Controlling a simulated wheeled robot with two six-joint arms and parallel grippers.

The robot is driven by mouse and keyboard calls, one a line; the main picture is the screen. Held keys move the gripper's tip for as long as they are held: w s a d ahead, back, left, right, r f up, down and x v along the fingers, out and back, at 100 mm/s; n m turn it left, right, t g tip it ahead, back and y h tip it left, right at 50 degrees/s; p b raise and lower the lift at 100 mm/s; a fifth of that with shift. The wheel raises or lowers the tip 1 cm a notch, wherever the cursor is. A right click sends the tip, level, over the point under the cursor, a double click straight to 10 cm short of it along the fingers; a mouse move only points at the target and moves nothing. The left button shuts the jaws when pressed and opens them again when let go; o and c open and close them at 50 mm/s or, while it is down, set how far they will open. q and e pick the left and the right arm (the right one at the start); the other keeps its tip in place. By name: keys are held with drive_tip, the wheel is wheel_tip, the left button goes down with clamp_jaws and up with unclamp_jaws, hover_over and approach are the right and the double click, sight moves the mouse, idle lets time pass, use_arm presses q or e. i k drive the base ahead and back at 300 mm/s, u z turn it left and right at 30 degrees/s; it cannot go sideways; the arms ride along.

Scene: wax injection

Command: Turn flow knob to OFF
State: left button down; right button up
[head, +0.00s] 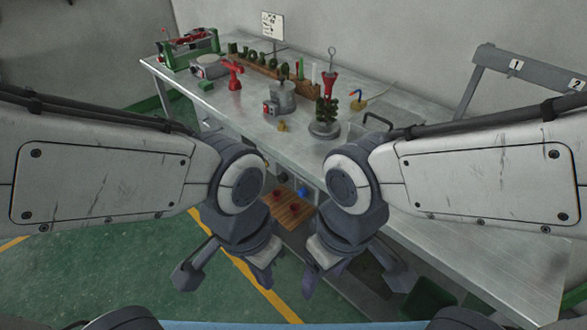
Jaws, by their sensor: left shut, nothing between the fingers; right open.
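No part that I can surely name as the flow knob shows at this distance. A blue round part (302,191) shows below the bench edge, partly hidden between my arms. My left gripper (262,278) is shut and empty, low in front of the bench. My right gripper (314,276) is open and empty beside it. Both are apart from the bench-top things.
The metal bench (440,185) runs from far left to near right. On it are a green and red machine (190,50), a red stand (234,75), and a dark green wax tree (326,108) on a round base. A numbered rack (515,70) stands right. Green floor (130,225) is clear at left.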

sight(303, 192)
drive_tip(key=z, duration=1.3)
drive_tip(key=k, duration=0.7)
drive_tip(key=u, duration=1)
drive_tip(key=i, duration=0.5)
